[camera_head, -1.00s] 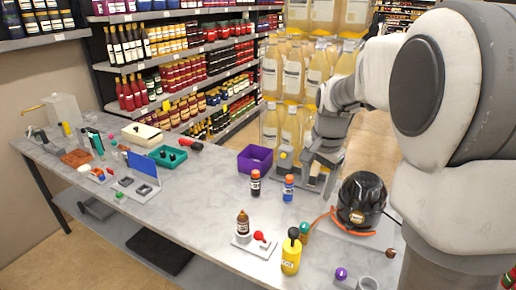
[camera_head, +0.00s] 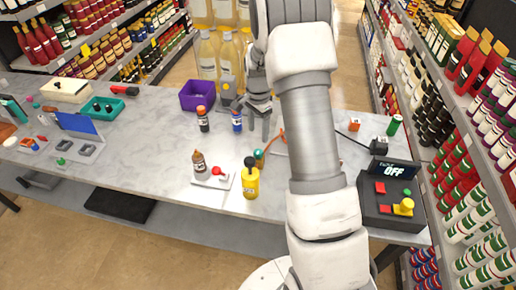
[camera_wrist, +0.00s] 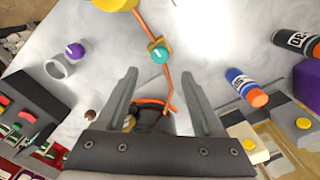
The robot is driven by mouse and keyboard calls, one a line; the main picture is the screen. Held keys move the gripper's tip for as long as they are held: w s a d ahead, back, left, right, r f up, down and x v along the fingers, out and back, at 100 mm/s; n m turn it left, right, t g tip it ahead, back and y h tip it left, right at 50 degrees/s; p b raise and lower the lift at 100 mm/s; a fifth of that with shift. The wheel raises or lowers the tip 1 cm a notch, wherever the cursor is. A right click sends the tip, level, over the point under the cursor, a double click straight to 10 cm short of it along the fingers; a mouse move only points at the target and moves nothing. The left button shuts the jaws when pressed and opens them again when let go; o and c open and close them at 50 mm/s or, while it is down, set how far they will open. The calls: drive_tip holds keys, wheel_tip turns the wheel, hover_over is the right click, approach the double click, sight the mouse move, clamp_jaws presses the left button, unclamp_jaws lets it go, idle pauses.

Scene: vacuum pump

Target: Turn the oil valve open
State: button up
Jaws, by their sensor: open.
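The valve on the orange hose has a round teal knob with a white mark. It shows in the wrist view (camera_wrist: 160,54) just beyond my fingertips and in the head view as a small teal spot (camera_head: 259,155). I take it for the oil valve. My gripper (camera_wrist: 157,78) is open and empty, its fingers apart and not touching the knob. In the head view my gripper (camera_head: 259,124) hangs over the table, behind the valve. The orange hose (camera_wrist: 168,82) runs from the valve between my fingers to a dark pump (camera_wrist: 153,118), partly hidden by my gripper.
A yellow bottle (camera_head: 251,183) stands near the valve. A blue bottle (camera_head: 237,122) and a dark bottle (camera_head: 203,121) stand left of my gripper. A control box (camera_head: 388,200) reading OFF is at right. A purple knob (camera_wrist: 76,50) shows in the wrist view.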

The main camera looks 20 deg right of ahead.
sight(258, 151)
wheel_tip(258, 151, down, 9)
drive_tip(key=shift+f+p, duration=0.2)
drive_tip(key=shift+p, duration=0.25)
clamp_jaws()
